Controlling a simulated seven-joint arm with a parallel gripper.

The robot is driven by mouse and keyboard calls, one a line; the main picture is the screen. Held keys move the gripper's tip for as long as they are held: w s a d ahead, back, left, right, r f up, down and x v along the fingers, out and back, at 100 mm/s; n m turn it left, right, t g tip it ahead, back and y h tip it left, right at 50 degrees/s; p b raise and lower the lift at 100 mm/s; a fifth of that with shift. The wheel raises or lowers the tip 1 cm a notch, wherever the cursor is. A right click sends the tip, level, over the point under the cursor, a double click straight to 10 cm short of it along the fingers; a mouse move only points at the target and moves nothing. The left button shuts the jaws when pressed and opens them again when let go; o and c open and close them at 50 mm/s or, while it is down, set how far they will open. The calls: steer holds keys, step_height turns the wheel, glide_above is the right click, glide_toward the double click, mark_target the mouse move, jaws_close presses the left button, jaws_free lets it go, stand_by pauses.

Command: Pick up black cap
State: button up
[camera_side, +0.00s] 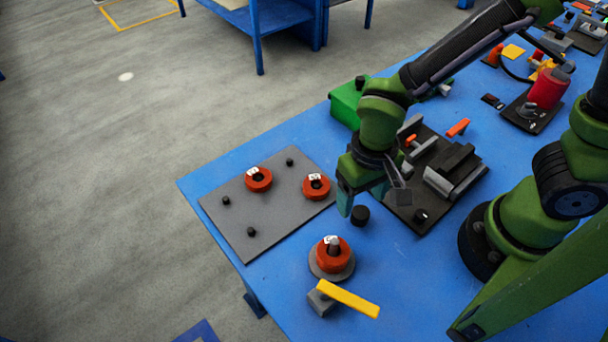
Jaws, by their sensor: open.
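A short black cylinder, which looks like the black cap (360,216), stands upright on the blue table, right of the grey plate. My gripper (364,200) points down just above and behind it, with its teal left finger beside the cap's left edge in the picture. The jaws are open and hold nothing. I cannot tell how much height lies between the fingertips and the cap. The right finger is partly hidden by the wrist parts.
A grey plate (240,215) with two red rings and several black pegs lies left. A red ring on a round base (335,262) and a yellow-handled block (347,299) stand in front. A dark fixture (436,175) is close on the right; a green box (345,104) is behind.

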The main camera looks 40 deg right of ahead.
mark_target(362, 213)
steer(key=f, duration=0.3)
steer(key=shift+s+d+f, duration=0.25)
steer(key=shift+f, duration=0.75)
steer(key=shift+c, duration=0.4)
steer(key=c, duration=1)
steer(key=shift+r, duration=0.1)
steer(key=shift+c, duration=0.2)
